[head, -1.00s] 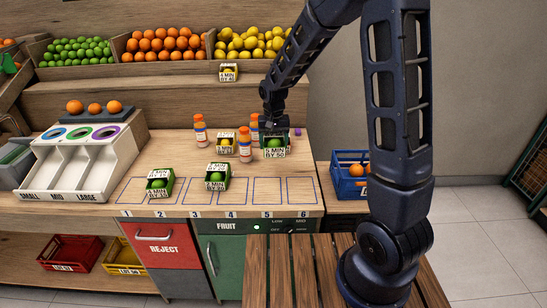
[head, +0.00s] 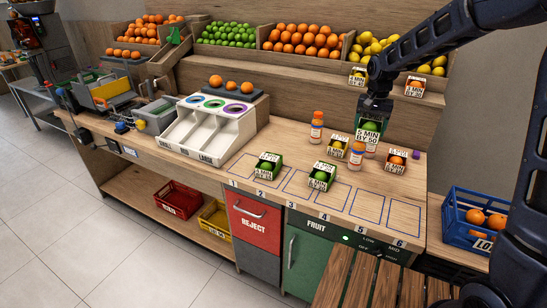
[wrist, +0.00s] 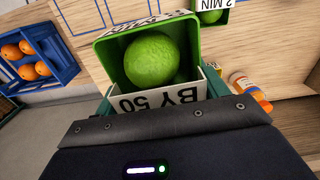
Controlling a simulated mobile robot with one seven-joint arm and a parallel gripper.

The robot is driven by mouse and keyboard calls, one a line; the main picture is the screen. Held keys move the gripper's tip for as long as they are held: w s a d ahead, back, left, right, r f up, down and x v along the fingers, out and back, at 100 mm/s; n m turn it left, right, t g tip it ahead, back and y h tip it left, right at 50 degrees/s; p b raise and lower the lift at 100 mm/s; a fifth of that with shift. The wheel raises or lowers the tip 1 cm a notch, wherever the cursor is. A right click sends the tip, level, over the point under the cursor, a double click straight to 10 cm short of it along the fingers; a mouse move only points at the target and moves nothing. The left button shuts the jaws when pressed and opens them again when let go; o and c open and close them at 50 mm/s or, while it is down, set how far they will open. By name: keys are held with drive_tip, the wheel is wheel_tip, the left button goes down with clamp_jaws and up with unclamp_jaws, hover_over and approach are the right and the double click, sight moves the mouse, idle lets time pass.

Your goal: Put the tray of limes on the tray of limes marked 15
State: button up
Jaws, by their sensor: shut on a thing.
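My gripper (head: 376,104) is shut on a green tray of limes (head: 369,137) and holds it above the counter, among the orange-capped bottles. Its label reads "MIN BY 50" in the head view. In the wrist view the held tray (wrist: 187,32) is close, with a lime inside and "BY 50" on its white panel. Two other green trays of limes stand on the counter: one (head: 267,166) by slot 2 and one (head: 321,177) by slot 4. Their labels are too small to read surely, so I cannot tell which is marked 15.
Orange-capped bottles (head: 316,128) stand near the held tray. Small fruit trays (head: 396,160) sit right of it. A white sorter (head: 212,130) is at left, and a blue crate of oranges (head: 474,220) is at right. Outlined slots 5 and 6 look empty.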

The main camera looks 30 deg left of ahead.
drive_tip(key=s+a+r, duration=0.2)
drive_tip(key=a+r, duration=0.1)
drive_tip(key=a, duration=1.6)
drive_tip(key=r, duration=0.2)
hover_over(269, 157)
drive_tip(key=shift+m, duration=0.3)
wheel_tip(269, 157, down, 20)
drive_tip(key=shift+r, duration=0.1)
drive_tip(key=o, duration=1.1)
drive_tip(key=shift+c, duration=0.2)
wheel_tip(269, 157, up, 12)
